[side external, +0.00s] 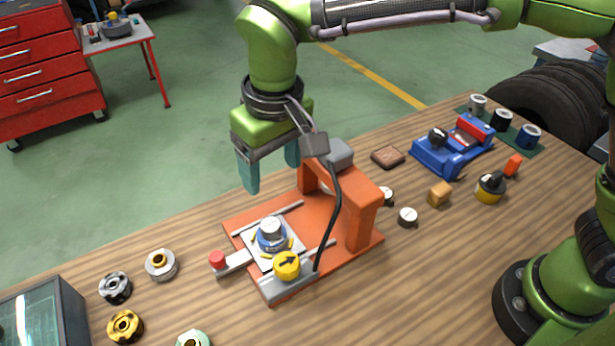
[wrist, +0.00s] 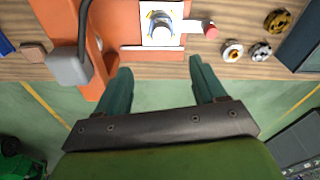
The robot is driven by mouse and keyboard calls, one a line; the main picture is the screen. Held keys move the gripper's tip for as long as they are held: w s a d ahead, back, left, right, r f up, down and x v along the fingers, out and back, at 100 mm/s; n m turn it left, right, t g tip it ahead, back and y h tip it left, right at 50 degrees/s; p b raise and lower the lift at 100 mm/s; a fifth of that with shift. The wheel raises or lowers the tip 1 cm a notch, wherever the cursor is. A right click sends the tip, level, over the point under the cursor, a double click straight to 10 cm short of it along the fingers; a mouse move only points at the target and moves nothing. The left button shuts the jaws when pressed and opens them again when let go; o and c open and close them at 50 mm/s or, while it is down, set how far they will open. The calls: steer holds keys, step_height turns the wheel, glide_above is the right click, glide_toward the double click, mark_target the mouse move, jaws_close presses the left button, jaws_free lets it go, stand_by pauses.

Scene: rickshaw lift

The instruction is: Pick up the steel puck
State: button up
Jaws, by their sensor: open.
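A silver, steel-looking puck (side external: 271,227) sits on a blue round holder on a white plate in the orange press-like fixture (side external: 325,225). It also shows in the wrist view (wrist: 162,36), at top centre. Two smaller silver discs lie on the table right of the fixture, one (side external: 386,196) beside its post and one (side external: 408,216) nearer the front; I cannot tell for certain which piece is the steel puck. My gripper (side external: 272,175) is open and empty, with teal fingers pointing down, above and behind the fixture's far edge. In the wrist view my gripper (wrist: 160,68) has nothing between its fingers.
The fixture's orange arch, grey block (wrist: 70,68) and black cable stand beside my gripper. A red-knobbed lever (side external: 217,259) and yellow arrow knob (side external: 287,264) flank the silver puck. Several ring-shaped parts lie at left; a blue device (side external: 452,145) stands at right.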

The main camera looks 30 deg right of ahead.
glide_above(270, 225)
steer(key=f, duration=0.9)
steer(key=shift+s+d+f, duration=0.2)
steer(key=shift+s+d, duration=0.1)
steer(key=shift+s, duration=0.1)
steer(key=shift+w+a+f, duration=0.1)
steer(key=shift+w+f, duration=0.1)
steer(key=shift+f, duration=1.2)
steer(key=shift+w+a+f, duration=0.1)
steer(key=shift+w+f, duration=0.05)
steer(key=shift+f, duration=1.2)
steer(key=shift+r, duration=0.1)
jaws_close()
